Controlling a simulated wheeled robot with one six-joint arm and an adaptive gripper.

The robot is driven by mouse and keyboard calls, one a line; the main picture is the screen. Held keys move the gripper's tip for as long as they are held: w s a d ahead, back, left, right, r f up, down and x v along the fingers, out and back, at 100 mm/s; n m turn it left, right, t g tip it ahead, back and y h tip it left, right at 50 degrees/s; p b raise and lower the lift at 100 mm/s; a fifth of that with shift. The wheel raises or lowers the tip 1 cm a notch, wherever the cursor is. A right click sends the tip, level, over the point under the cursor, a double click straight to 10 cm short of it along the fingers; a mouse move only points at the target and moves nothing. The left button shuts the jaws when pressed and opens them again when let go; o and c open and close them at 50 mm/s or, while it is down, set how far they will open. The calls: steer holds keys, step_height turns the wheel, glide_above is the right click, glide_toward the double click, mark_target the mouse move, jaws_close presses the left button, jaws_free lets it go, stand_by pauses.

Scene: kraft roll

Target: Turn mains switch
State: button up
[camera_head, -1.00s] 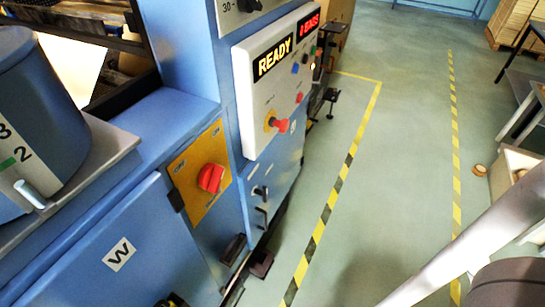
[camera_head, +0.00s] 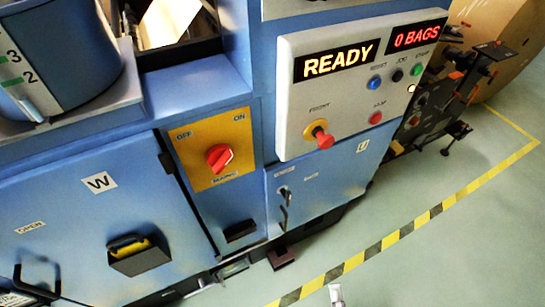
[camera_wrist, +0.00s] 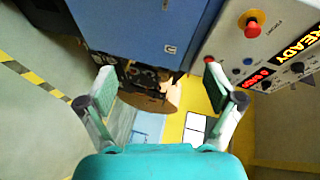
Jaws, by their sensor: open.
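The mains switch (camera_head: 220,158) is a red rotary knob on a yellow plate (camera_head: 189,141) marked OFF and ON, on the blue machine's front. Its handle is tilted, the upper end leaning right towards ON. In the wrist view my gripper (camera_wrist: 172,85) is open and empty, with its two fingers spread well apart. The mains switch is not in the wrist view, and my gripper is apart from the machine. In the head view a small pale tip (camera_head: 336,294) at the bottom edge may be part of my arm.
A grey control panel (camera_head: 340,105) reads READY and 0 BAGS and carries a red button (camera_head: 322,138) that sticks out. Yellow-black floor tape (camera_head: 440,205) borders the machine.

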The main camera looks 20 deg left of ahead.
steer(key=w+a+r+m+y, duration=0.2)
steer(key=w+a+r+y, duration=0.1)
steer(key=w+a, duration=0.3)
steer(key=m+g+y, duration=0.1)
steer(key=g+y, duration=0.5)
steer(key=y, duration=0.4)
glide_toward(224, 165)
steer(key=x, duration=1)
steer(key=shift+w+a+f, duration=0.2)
steer(key=shift+w+a, duration=0.05)
steer(key=shift+w, duration=0.05)
steer(key=c, duration=1.1)
steer(key=shift+c, duration=0.2)
